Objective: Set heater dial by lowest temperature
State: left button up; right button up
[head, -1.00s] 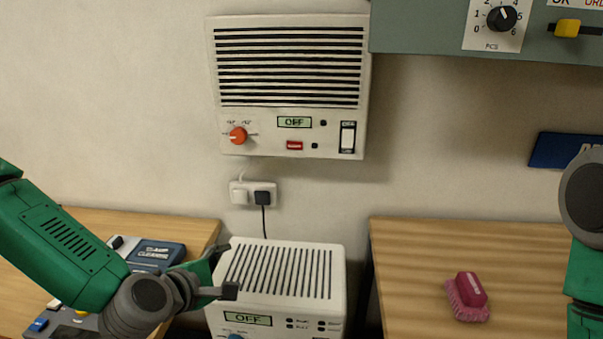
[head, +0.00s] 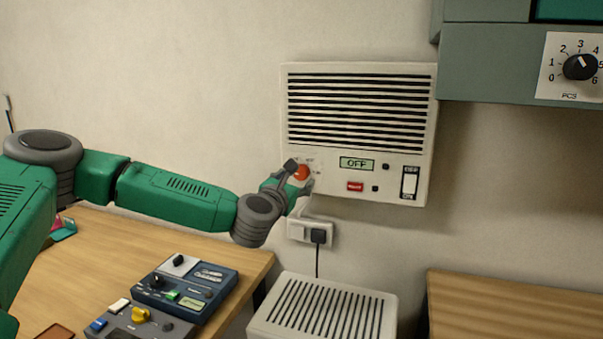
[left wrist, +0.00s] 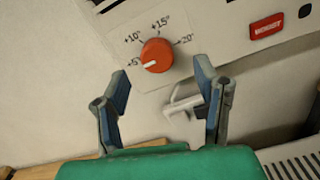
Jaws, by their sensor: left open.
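The wall heater (head: 360,130) is a white slatted panel, and its display (head: 357,163) reads OFF. Its orange-red dial (head: 302,172) is at the lower left of the panel. In the left wrist view the dial (left wrist: 157,55) has marks +5, +10, +15 and +20, and its white pointer is at +5. My left gripper (head: 298,177) is at the dial in the head view, partly hiding its scale. In the left wrist view the gripper (left wrist: 163,80) is open, its fingers below and either side of the dial, with nothing between them. My right gripper is out of view.
A rocker switch (head: 409,183) and a red button (head: 355,186) sit right of the dial. A wall socket (head: 311,232) with plugs is below, above a white vented unit (head: 325,305). Devices (head: 185,290) lie on the left table; the right table (head: 510,310) looks bare.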

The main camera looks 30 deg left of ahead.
aim_at(300, 174)
pick_arm(q)
jog(key=x, duration=0.4)
jog(key=shift+a, duration=0.1)
jog(key=shift+w+a+f+p, duration=0.15)
jog(key=shift+w+a+p, duration=0.15)
jog(key=shift+a, duration=0.1)
jog(key=shift+d, duration=0.1)
jog(key=shift+d, duration=0.15)
jog(key=c, duration=1.2)
jog(key=shift+o, duration=0.3)
